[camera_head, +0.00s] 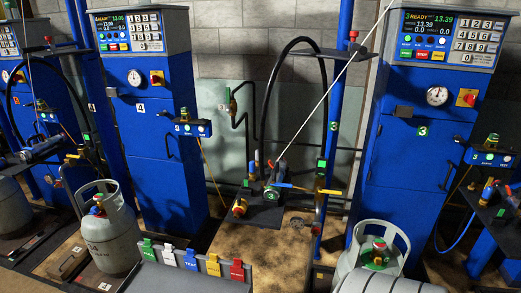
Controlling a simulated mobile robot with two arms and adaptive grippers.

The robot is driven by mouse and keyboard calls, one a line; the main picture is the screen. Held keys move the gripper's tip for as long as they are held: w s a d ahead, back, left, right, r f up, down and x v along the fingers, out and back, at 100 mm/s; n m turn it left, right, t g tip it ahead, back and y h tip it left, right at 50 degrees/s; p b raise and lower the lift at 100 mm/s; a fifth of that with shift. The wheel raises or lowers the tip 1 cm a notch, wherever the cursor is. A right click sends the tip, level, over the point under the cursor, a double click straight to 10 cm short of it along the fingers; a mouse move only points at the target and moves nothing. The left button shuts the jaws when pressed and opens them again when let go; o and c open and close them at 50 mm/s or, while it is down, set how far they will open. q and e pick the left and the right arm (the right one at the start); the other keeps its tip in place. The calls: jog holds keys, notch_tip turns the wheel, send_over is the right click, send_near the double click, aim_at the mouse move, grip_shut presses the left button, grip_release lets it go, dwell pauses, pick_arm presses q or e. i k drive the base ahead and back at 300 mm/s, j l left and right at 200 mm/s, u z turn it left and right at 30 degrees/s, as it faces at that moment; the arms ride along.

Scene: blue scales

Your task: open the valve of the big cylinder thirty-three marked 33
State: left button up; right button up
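A grey gas cylinder (352,262) stands at the bottom right, cut off by the lower frame edge. Its open collar surrounds a green valve (377,256) with a red part on top. I cannot read any number on it, and I cannot tell whether its valve is open. Another grey cylinder (108,240) stands upright at the left, with a red and blue valve (97,206) inside its collar. A third grey cylinder (12,207) is partly cut off at the left edge. No marking 33 is legible on any of them.
Blue filling cabinets marked 4 (158,125) and 3 (409,160) stand behind. Between them is a bench (268,212) with hoses and valves. A grey holder (185,280) with several coloured tags is at the bottom centre. A blue post (334,120) rises left of cabinet 3.

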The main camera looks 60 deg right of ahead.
aim_at(379, 244)
jog(key=z, duration=2.75)
jog(key=i+j+z, duration=0.1)
jog(key=i+z, duration=0.2)
jog(key=i, duration=0.15)
